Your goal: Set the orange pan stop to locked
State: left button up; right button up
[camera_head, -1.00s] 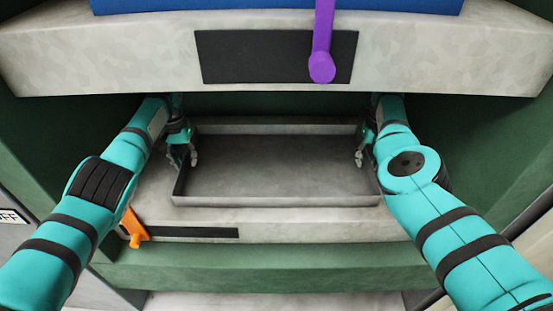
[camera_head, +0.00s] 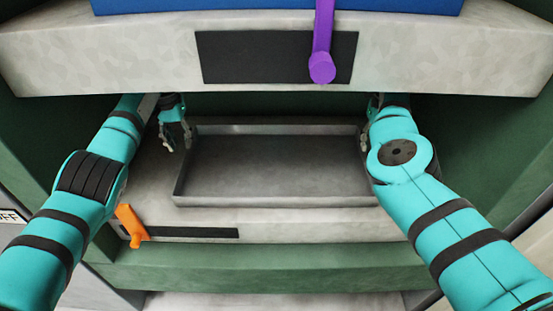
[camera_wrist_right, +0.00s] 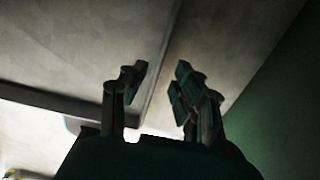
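The orange pan stop (camera_head: 132,226) is a small lever at the left end of a dark slot on the front of the lower bed. It tilts, with its lower end toward the right. My left gripper (camera_head: 175,139) is above the left rim of the grey pan (camera_head: 275,204), apart from the pan stop and holding nothing; its fingers look spread. My right gripper is at the pan's right side, partly hidden behind my right arm in the head view. In the right wrist view, the right gripper's fingers (camera_wrist_right: 152,95) are apart with nothing between them.
A purple lever (camera_head: 322,67) hangs before a dark panel on the upper press block (camera_head: 120,52). Green press walls (camera_head: 480,140) close in both sides. A dark slot (camera_head: 195,232) runs right of the pan stop.

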aim_at(126, 213)
jog(key=k, duration=1.5)
